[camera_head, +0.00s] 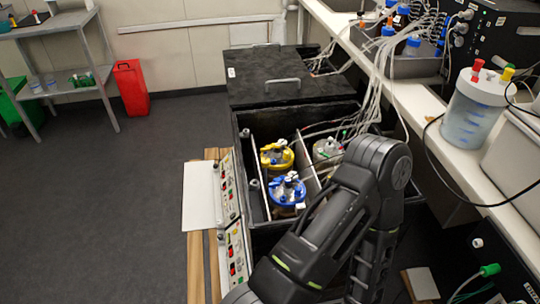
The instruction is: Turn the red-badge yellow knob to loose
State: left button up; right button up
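A vessel with a yellow ring (265,161) stands inside the open shaker box (240,128). Small dark and red details show on its top, but they are too small to tell whether one is a red badge on a yellow knob. A blue-ringed vessel (287,201) stands just in front of it, and a grey-topped vessel (327,147) stands to its right behind a divider. My dark arm rises at the lower right and covers the box's front right part. Neither of my grippers shows.
Control panels (236,251) with red and green buttons line the box's left side. Tubes (384,95) hang into the box from the right bench (420,130).

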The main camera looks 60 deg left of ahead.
aim_at(265, 162)
jog(key=u, duration=2.15)
jog(key=k+j+z, duration=0.1)
jog(key=j+z, duration=0.35)
jog(key=k+j+z, duration=0.15)
jog(key=z, duration=0.3)
jog(key=j, duration=0.15)
